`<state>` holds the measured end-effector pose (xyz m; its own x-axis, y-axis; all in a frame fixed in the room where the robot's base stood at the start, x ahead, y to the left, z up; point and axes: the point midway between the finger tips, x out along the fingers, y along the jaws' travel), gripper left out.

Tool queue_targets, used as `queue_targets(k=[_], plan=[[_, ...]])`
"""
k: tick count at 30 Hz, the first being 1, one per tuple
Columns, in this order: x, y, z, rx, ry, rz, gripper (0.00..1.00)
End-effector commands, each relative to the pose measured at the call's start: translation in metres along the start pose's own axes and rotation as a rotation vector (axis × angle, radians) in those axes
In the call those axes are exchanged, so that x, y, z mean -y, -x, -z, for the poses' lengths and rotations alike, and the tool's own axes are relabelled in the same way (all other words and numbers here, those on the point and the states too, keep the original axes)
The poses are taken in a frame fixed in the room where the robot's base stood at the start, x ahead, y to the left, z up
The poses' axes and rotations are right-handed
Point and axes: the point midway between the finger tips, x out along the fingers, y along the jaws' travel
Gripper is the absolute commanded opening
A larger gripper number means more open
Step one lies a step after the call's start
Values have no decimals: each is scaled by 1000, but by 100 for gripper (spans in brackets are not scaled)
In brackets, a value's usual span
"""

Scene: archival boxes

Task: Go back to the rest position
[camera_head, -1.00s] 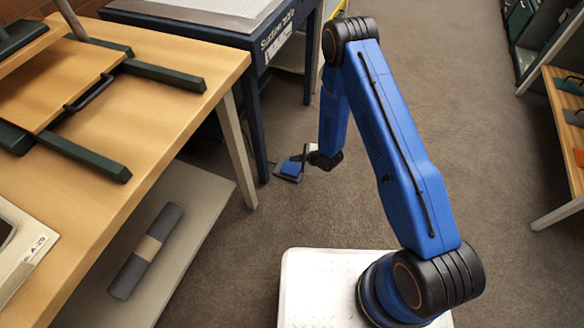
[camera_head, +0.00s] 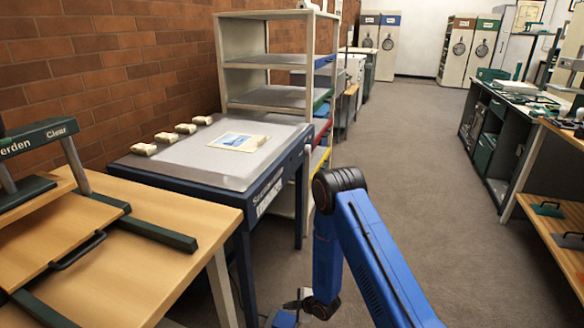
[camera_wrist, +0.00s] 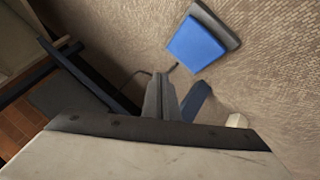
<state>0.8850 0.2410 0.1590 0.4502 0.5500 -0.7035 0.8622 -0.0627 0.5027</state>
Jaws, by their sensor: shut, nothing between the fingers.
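My gripper (camera_wrist: 160,84) is shut and empty in the wrist view, its two fingers side by side above the floor. In the head view my gripper (camera_head: 292,306) hangs low at the bottom edge, in front of the dark blue table. My blue arm is bent, its elbow high and its forearm pointing down. A blue block-like part on a grey plate shows beyond the fingers in the wrist view; I cannot tell what it belongs to. The lower part of the arm is cut off by the frame.
A wooden bench (camera_head: 180,275) with a green-barred press stands at left. Beside it is the dark blue table (camera_head: 195,178), bearing a picture sheet (camera_head: 238,142) and several small pale blocks. Open shelves (camera_head: 268,62) stand behind. The aisle floor (camera_head: 430,170) is clear; workbenches line the right.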

Motion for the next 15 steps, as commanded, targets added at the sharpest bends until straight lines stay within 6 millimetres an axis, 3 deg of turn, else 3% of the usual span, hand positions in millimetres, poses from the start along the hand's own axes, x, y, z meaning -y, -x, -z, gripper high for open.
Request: queue_targets(k=[8, 15], plan=[[-74, 58, 7, 93, -77, -38, 0], [-129, 122, 12, 184, -171, -73, 0]])
